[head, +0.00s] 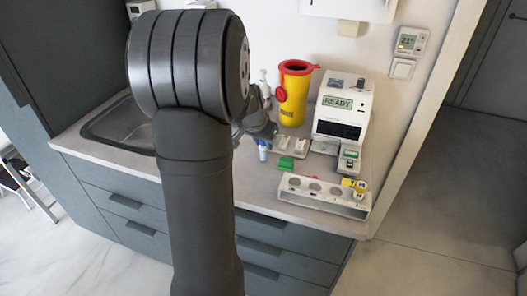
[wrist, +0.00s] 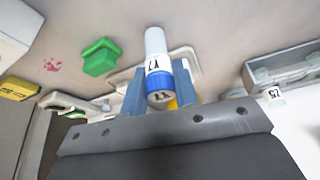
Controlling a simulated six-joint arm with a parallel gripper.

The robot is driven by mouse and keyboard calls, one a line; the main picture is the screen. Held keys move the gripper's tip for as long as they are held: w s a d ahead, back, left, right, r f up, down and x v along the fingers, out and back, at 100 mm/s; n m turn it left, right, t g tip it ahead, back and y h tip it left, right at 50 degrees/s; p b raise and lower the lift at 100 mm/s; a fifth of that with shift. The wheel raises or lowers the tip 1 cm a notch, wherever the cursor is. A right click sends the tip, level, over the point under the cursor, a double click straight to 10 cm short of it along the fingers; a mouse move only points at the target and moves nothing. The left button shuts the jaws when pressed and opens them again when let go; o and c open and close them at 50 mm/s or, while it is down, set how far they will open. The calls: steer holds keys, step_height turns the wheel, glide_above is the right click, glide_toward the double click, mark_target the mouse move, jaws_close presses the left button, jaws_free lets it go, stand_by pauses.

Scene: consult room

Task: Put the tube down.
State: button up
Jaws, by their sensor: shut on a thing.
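The tube (wrist: 157,52) has a white body with a printed label and a blue cap. In the wrist view it sits between the two blue fingers of my gripper (wrist: 159,88), which are shut on it near the cap. In the head view the tube (head: 263,154) shows cap up, at the left of the small white holder. My gripper (head: 262,133) is partly hidden there behind my arm. I cannot tell whether the tube's lower end touches the counter (head: 258,188).
A green block (head: 286,164) lies right of the tube. A white holder (head: 292,146) stands behind it. A white rack with round holes (head: 318,198) is at the front right, the analyser reading READY (head: 342,112) and yellow bin (head: 292,98) at the back. A sink (head: 122,125) is left.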

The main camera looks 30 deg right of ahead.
steer(key=shift+r, duration=0.45)
steer(key=r, duration=0.3)
steer(key=shift+s+d+r, duration=0.2)
steer(key=shift+s+r, duration=0.1)
steer(key=shift+r, duration=0.05)
steer(key=s+d+r, duration=0.5)
steer(key=s+r, duration=0.1)
steer(key=s, duration=0.3)
steer(key=w+d+r, duration=0.2)
steer(key=d+r, duration=0.6)
steer(key=d, duration=0.5)
steer(key=w+d+r, duration=0.1)
steer(key=d+r, duration=0.6)
steer(key=d, duration=0.6)
steer(key=shift+w+a+f, duration=0.3)
steer(key=shift+w+f, duration=1.45)
steer(key=shift+w, duration=0.15)
steer(key=shift+w+a+f, duration=0.3)
steer(key=shift+w+f, duration=1.5)
steer(key=shift+w, duration=0.1)
steer(key=shift+w+a+f, duration=0.3)
steer(key=shift+w+f, duration=1.45)
steer(key=shift+w, duration=0.15)
steer(key=shift+f, duration=0.25)
